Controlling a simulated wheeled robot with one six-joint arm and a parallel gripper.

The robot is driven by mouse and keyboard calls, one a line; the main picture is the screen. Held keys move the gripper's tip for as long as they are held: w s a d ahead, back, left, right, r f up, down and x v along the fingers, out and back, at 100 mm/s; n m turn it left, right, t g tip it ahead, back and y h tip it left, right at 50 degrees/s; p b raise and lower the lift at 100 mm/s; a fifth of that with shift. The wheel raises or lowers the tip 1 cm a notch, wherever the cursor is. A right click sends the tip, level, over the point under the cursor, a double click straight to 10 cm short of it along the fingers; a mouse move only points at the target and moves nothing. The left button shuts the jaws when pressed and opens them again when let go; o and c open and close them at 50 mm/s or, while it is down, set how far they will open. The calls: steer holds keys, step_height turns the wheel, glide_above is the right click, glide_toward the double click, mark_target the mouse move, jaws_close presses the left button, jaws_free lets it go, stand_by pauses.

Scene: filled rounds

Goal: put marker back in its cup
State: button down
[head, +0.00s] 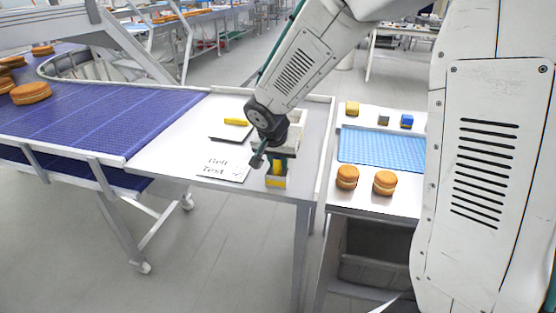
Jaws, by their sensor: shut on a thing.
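My gripper (259,158) is low over the front of the white table, below the dark wrist joint. It is shut on a thin dark green piece, which I take to be the marker; it is small and partly merged with the fingers in this view. I cannot tell whether the held piece touches the cup.
A card with handwriting (222,168) lies left of the gripper. A white box (297,131) stands behind the wrist. A blue conveyor (100,125) is at left; a side table with a blue mat (380,149) and filled rounds (384,183) is at right.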

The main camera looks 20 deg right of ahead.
steer(key=c, duration=1.3)
jaws_free()
steer(key=shift+f, duration=0.1)
steer(key=shift+o, duration=0.2)
steer(key=v, duration=1.2)
steer(key=s+d+r+n+g+y, duration=0.1)
steer(key=s+d+n, duration=0.1)
steer(key=s, duration=1.1)
steer(key=s+d+r+n+g+y, duration=0.1)
steer(key=s+d+n, duration=0.2)
steer(key=s, duration=1.1)
steer(key=shift+d+r+n+y, duration=0.2)
steer(key=shift+d+n+y, duration=0.1)
steer(key=shift+n, duration=0.8)
